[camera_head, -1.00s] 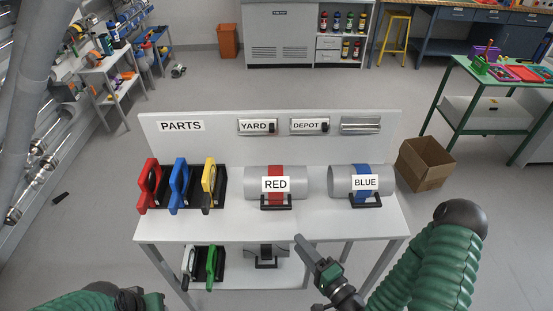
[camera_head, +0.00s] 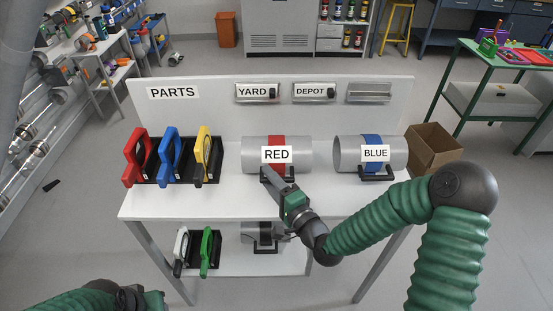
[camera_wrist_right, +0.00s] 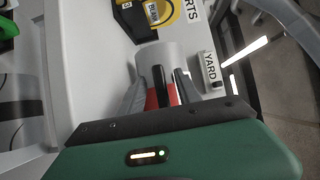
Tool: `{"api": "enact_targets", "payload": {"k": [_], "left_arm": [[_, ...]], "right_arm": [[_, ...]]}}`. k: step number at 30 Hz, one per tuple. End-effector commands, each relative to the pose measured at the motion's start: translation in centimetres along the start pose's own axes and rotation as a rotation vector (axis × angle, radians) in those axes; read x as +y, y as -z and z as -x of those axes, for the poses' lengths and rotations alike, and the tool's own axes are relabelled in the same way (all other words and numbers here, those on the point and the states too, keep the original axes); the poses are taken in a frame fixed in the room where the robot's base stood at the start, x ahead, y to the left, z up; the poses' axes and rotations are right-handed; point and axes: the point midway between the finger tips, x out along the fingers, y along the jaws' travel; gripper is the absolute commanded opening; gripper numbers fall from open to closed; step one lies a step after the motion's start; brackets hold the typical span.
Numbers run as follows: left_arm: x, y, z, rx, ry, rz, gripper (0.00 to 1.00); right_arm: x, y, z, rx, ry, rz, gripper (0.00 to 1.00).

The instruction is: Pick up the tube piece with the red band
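The grey tube piece with the red band (camera_head: 258,143) lies on its side in a black cradle on the white bench, behind a RED label. My right gripper (camera_head: 268,173) reaches in from the front right, its tips at the lower front of this tube, just below the label. In the right wrist view, its two grey fingers (camera_wrist_right: 160,84) are spread, with the red band (camera_wrist_right: 152,99) and tube (camera_wrist_right: 158,54) showing between them; contact is unclear. My left gripper (camera_head: 135,298) is at the bottom left edge, away from the bench, its fingers not clear.
The blue-banded tube (camera_head: 345,152) lies right of the red one. Red (camera_head: 130,160), blue (camera_head: 163,158) and yellow (camera_head: 201,154) ring-shaped parts stand at left. A back panel (camera_head: 210,118) rises behind. A lower shelf (camera_head: 222,264) holds more parts.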

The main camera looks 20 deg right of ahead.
Motion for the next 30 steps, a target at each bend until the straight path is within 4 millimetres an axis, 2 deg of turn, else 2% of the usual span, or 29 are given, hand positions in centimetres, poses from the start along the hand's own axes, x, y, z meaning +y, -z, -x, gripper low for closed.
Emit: {"api": "enact_targets", "payload": {"k": [3, 9, 18, 30], "left_arm": [[0.00, -0.02, -0.10, 0.000, 0.000, 0.000, 0.36], [0.00, -0.02, -0.07, 0.000, 0.000, 0.000, 0.36], [0.00, -0.03, -0.08, 0.000, 0.000, 0.000, 0.36], [0.00, -0.03, -0.10, 0.000, 0.000, 0.000, 0.36]], "right_arm": [[0.02, 0.00, -1.12, 0.000, 0.000, 0.000, 0.40], [0.00, 0.03, -1.13, 0.001, 0.000, 0.000, 0.39], [0.06, 0.05, -1.12, 0.001, -0.001, 0.000, 0.00], [0.18, 0.06, -1.10, 0.001, -0.004, -0.001, 0.00]]}}
